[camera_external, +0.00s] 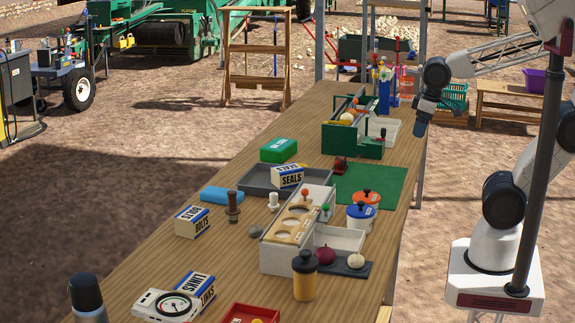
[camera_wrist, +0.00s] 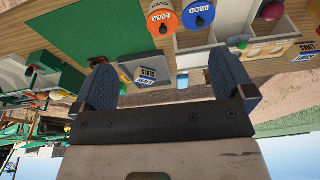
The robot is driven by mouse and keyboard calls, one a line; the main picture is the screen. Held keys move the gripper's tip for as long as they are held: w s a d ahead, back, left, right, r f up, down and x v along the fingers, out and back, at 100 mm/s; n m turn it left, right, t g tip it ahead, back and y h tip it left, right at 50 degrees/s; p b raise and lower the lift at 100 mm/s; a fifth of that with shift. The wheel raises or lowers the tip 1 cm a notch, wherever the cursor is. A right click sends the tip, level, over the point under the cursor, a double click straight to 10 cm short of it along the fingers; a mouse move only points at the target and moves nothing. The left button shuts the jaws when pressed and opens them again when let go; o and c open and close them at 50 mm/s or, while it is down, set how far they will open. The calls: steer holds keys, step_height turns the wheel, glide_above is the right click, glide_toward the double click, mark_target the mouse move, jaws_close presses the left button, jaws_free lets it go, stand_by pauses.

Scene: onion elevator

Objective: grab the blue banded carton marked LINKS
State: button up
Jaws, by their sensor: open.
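The blue-banded carton marked LINKS (camera_external: 193,287) is white, blue and yellowish. It lies at the near left of the long wooden table in the external view, beside a white dial gauge. My gripper (camera_external: 422,112) is far from it, above the table's far right side, open and empty. In the wrist view, my gripper (camera_wrist: 165,78) shows two spread blue fingers. A similar carton (camera_wrist: 145,74) appears beyond the gap, not held. Another carton (camera_wrist: 303,49) shows at the right edge; its lettering is too small for me to be sure of.
Similar cartons marked BOLTS (camera_external: 192,221) and SEALS (camera_external: 287,176) stand farther along the table. A wooden-topped divided box (camera_external: 290,228), a yellow jar (camera_external: 304,277), a red tray (camera_external: 250,314) and a dark bottle (camera_external: 87,297) are nearby. The green mat (camera_external: 377,185) is mostly clear.

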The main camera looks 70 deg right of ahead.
mark_target(202, 275)
steer(key=w+a+f+m+g+y, duration=0.15)
steer(key=w+a+m+y, duration=0.25)
steer(key=w+a, duration=1)
steer(key=w+a+f+m+g+y, duration=0.1)
steer(key=w+a+f+m+y, duration=0.25)
steer(key=w+a, duration=1.1)
steer(key=w+a+f+m+y, duration=0.2)
steer(key=w+a+f+m, duration=0.1)
steer(key=w+a+f, duration=0.3)
steer(key=w+a+f+m+y, duration=0.2)
steer(key=w+a+f+m, duration=0.2)
steer(key=w+a+f, duration=0.3)
steer(key=w+a+f+m+y, duration=0.2)
steer(key=w+a+f, duration=0.4)
steer(key=a, duration=0.5)
steer(key=shift+w+a+f+m+t, duration=0.15)
steer(key=shift+w+f+m+t, duration=0.2)
steer(key=shift+m, duration=0.3)
steer(key=shift+w+a+f, duration=0.1)
steer(key=shift+a+f, duration=0.25)
steer(key=shift+f, duration=0.05)
steer(key=shift+x, duration=1.25)
